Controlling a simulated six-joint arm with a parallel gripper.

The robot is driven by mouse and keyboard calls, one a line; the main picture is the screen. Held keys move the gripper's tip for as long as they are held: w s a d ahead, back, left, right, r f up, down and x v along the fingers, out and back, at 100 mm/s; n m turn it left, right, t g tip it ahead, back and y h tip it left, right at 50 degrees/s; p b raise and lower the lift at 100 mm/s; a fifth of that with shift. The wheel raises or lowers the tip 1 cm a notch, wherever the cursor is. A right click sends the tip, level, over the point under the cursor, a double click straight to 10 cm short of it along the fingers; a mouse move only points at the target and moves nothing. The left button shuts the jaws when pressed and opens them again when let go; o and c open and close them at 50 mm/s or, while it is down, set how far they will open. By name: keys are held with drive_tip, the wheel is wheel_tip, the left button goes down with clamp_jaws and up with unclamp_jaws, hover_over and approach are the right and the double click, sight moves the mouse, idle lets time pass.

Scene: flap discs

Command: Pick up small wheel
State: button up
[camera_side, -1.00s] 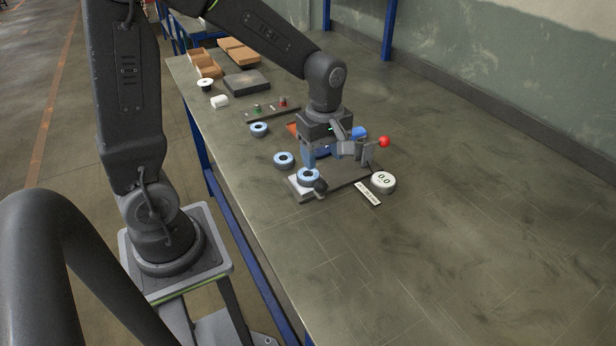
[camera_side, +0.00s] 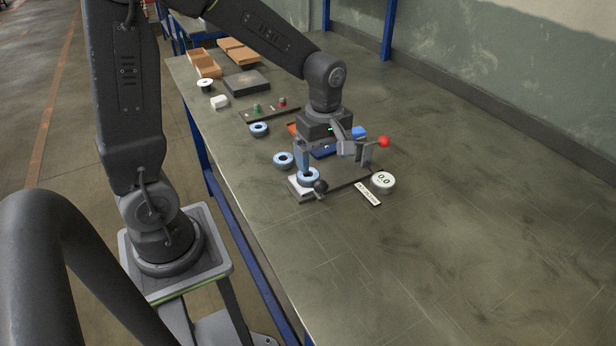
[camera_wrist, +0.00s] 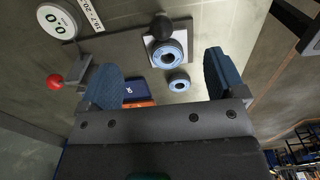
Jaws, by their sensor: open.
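Three blue ring-shaped wheels with dark centres lie along the left of the bench. One wheel (camera_side: 309,177) is on the white plate of the fixture, beside a black ball knob; it also shows in the wrist view (camera_wrist: 179,51). A second wheel (camera_side: 283,160) lies on the bench just behind it and shows in the wrist view (camera_wrist: 179,83). A third wheel (camera_side: 259,129) lies farther back. I cannot tell which is the small one. My gripper (camera_side: 330,152) is open and empty above the fixture. Its blue-padded fingers (camera_wrist: 163,70) stand apart, with both nearer wheels visible in the gap.
A red ball lever (camera_side: 384,142) and a round white gauge reading 0.0 (camera_side: 383,181) are at the fixture's right. A blue box (camera_wrist: 140,87) is below my gripper. A strip with green and red buttons (camera_side: 270,109) and brown cartons (camera_side: 207,66) stand farther back. The front right bench is clear.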

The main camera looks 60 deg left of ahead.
drive_tip(key=s+a+r+m+y, duration=0.1)
drive_tip(key=s+a+r+m, duration=0.1)
drive_tip(key=a+r+m, duration=0.25)
drive_tip(key=m, duration=0.2)
hover_over(305, 177)
drive_tip(key=shift+t, duration=0.4)
wheel_tip(305, 177, down, 8)
drive_tip(key=shift+f, duration=0.1)
drive_tip(key=shift+w+a+f, duration=0.1)
drive_tip(key=shift+w+f, duration=0.1)
drive_tip(key=shift+f, duration=0.7)
drive_tip(key=shift+w+a+f, duration=0.1)
drive_tip(key=shift+w+f, duration=0.05)
drive_tip(key=shift+f, duration=0.7)
drive_tip(key=shift+w+f, duration=0.2)
drive_tip(key=shift+f, duration=0.7)
drive_tip(key=shift+c, duration=0.4)
drive_tip(key=c, duration=1)
drive_tip(key=shift+c, duration=0.2)
drive_tip(key=shift+r, duration=0.15)
